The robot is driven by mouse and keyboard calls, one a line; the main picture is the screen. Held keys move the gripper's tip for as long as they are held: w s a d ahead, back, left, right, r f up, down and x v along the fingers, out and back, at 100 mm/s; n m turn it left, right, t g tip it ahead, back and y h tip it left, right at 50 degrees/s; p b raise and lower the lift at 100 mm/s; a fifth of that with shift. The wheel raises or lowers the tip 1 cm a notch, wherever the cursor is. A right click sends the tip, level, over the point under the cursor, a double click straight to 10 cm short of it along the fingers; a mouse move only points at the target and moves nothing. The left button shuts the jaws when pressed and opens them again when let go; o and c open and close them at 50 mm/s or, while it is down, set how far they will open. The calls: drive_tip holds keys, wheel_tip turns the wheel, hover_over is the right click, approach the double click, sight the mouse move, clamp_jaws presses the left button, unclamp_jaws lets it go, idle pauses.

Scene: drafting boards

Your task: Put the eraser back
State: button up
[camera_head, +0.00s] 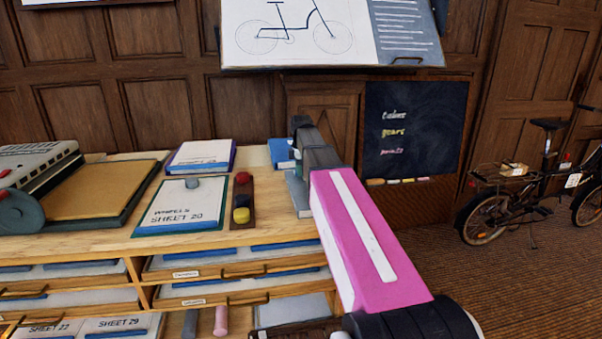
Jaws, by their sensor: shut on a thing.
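My gripper (300,128) is at the far end of my pink and grey arm, over the right end of the wooden cabinet top. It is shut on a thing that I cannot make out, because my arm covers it. No eraser can be clearly picked out. A small blue block-like thing (283,153) shows just left of my gripper, and I cannot tell whether they touch. A dark chalkboard (416,122) stands behind on the right. Several coloured pieces (391,181) lie along its lower edge.
On the cabinet top (290,232) lie a green-edged pad (180,208) marked SHEET 20, a dark strip with red and yellow knobs (242,200), a white-topped stack (201,156) and a tan board (92,190). Open drawers are below. A bicycle (530,185) stands right.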

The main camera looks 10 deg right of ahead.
drive_tip(key=shift+f, duration=0.6)
drive_tip(key=o, duration=0.9)
drive_tip(key=shift+f, duration=0.15)
wheel_tip(320, 180, up, 12)
drive_tip(key=shift+r, duration=0.2)
